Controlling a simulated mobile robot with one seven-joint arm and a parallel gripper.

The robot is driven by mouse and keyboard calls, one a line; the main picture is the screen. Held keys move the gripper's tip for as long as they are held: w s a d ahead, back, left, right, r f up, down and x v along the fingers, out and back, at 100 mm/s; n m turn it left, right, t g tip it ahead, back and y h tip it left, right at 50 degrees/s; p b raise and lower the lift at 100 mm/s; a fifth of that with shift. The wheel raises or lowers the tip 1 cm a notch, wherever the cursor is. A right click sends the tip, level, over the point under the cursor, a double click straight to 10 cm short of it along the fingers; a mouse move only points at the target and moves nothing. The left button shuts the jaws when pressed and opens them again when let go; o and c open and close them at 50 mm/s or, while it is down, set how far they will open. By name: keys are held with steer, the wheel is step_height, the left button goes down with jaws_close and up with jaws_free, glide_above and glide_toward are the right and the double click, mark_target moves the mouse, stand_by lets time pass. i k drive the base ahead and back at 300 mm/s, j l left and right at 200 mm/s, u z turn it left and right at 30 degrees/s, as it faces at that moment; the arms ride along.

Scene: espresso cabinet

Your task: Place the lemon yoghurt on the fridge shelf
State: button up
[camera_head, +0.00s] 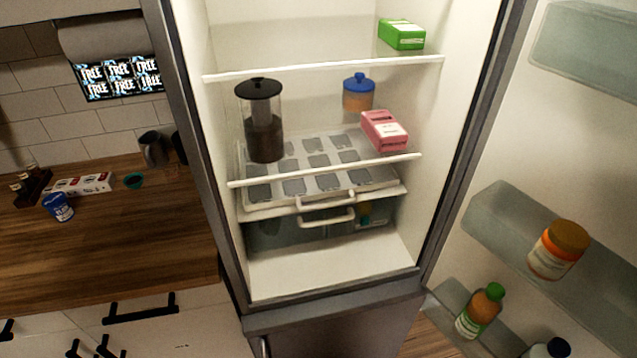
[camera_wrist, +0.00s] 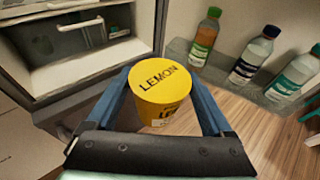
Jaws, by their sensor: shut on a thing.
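The lemon yoghurt (camera_wrist: 163,108) is a yellow tub with "LEMON" printed on its lid, seen in the wrist view. My gripper (camera_wrist: 160,78) is shut on it, with one blue-grey finger on each side. Wood floor shows below the tub. Neither the tub nor my gripper shows in the head view. The fridge stands open there, with an upper shelf (camera_head: 300,70) and a middle shelf (camera_head: 320,172). Its cavity (camera_wrist: 80,50) is at the upper left of the wrist view.
A green box (camera_head: 402,34) is on the upper shelf. A dark-lidded jug (camera_head: 263,120), blue-lidded jar (camera_head: 358,95) and pink box (camera_head: 384,131) stand below it. The fridge floor (camera_head: 330,262) has clear room. The open door (camera_head: 590,150) holds bottles. A blue tub (camera_head: 58,207) stands on the counter.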

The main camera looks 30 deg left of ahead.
mark_target(304, 42)
steer(key=j+u, duration=0.45)
steer(key=u, duration=0.25)
steer(key=i+j+u, duration=0.1)
steer(key=u, duration=0.25)
steer(key=i+j, duration=0.15)
steer(key=j, duration=0.25)
steer(key=i+j+u, duration=0.15)
steer(key=j, duration=0.25)
steer(key=i+j, duration=0.15)
steer(key=j, duration=0.2)
steer(key=i+j+u, duration=0.1)
steer(key=j, duration=0.3)
steer(key=i+j+u, duration=0.1)
steer(key=i+j, duration=0.15)
steer(key=j, duration=0.1)
